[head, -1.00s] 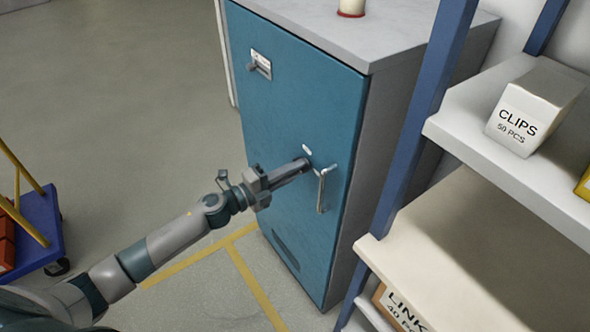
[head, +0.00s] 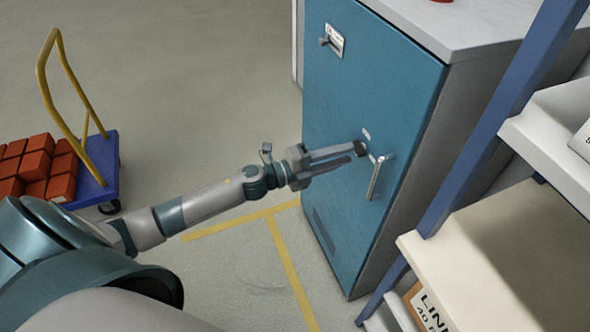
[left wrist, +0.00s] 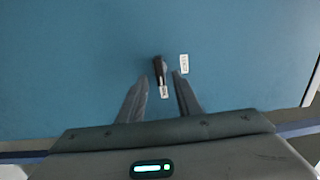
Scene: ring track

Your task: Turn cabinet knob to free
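The blue cabinet (head: 375,75) stands right of centre in the head view. Its dark knob (head: 360,148) sits on the door beside a small pale label (head: 367,134). My left gripper (head: 354,153) is at the knob, with a gap visible between its fingers. In the left wrist view, the knob (left wrist: 159,70) is between and slightly beyond the two spread fingertips (left wrist: 160,78); I see no finger touching it. One small pale label is right of the knob and another is below it; their words are too small to read. My right gripper is not in view.
A metal door handle (head: 378,177) is just right of the knob. A switch plate (head: 333,40) is higher on the door. A shelf rack with a blue post (head: 490,135) stands at the right. A blue cart (head: 103,165) with red blocks is at the left; floor between is clear.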

